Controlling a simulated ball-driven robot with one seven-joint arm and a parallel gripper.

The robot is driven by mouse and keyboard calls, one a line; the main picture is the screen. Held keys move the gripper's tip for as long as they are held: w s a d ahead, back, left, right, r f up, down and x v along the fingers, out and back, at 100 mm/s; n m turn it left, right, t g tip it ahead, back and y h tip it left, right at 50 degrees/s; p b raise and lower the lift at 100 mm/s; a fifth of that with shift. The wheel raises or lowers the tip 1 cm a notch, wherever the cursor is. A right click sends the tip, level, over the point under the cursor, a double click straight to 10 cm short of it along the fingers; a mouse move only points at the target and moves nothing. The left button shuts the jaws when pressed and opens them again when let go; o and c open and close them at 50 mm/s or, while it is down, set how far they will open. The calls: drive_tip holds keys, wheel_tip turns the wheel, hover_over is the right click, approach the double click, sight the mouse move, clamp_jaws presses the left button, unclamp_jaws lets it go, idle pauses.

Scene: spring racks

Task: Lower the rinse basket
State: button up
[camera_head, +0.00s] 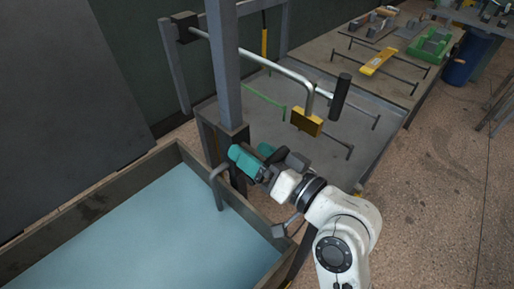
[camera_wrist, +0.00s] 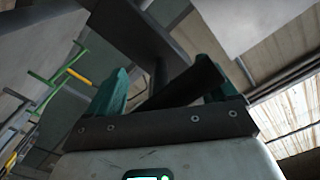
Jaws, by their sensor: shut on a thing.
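My gripper (camera_head: 258,157), with teal fingers, is beside the upright grey post at the tank's corner. In the wrist view its teal fingers (camera_wrist: 160,86) are closed around a dark bar (camera_wrist: 192,82); what that bar belongs to is unclear. A grey bent rod (camera_head: 217,188) hangs at the tank's inner edge, left of the gripper. The tank (camera_head: 88,203) holds pale blue liquid. I cannot make out a basket in either view. A long metal lever (camera_head: 255,60) runs past the post, with a yellow block (camera_head: 306,122) and a black grip (camera_head: 340,97) near its right end.
The grey post (camera_head: 225,75) stands just behind my gripper. A low grey table (camera_head: 315,160) with thin rods lies beyond. A further bench holds a yellow tool (camera_head: 378,61) and a green-edged tray (camera_head: 433,46). A blue barrel (camera_head: 467,60) stands at far right. Right-hand floor is open.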

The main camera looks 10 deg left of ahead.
drive_tip(key=shift+d+f+b, duration=0.1)
drive_tip(key=shift+f+b, duration=0.7)
drive_tip(key=shift+f, duration=0.9)
drive_tip(key=o, duration=1.3)
drive_tip(key=shift+f, duration=0.1)
drive_tip(key=shift+r+b+v, duration=0.15)
drive_tip(key=shift+b+v, duration=0.25)
drive_tip(key=shift+v, duration=2.3)
drive_tip(key=shift+r+b+v, duration=0.15)
drive_tip(key=shift+b+v, duration=0.25)
drive_tip(key=shift+v, duration=2.35)
drive_tip(key=shift+w, duration=0.1)
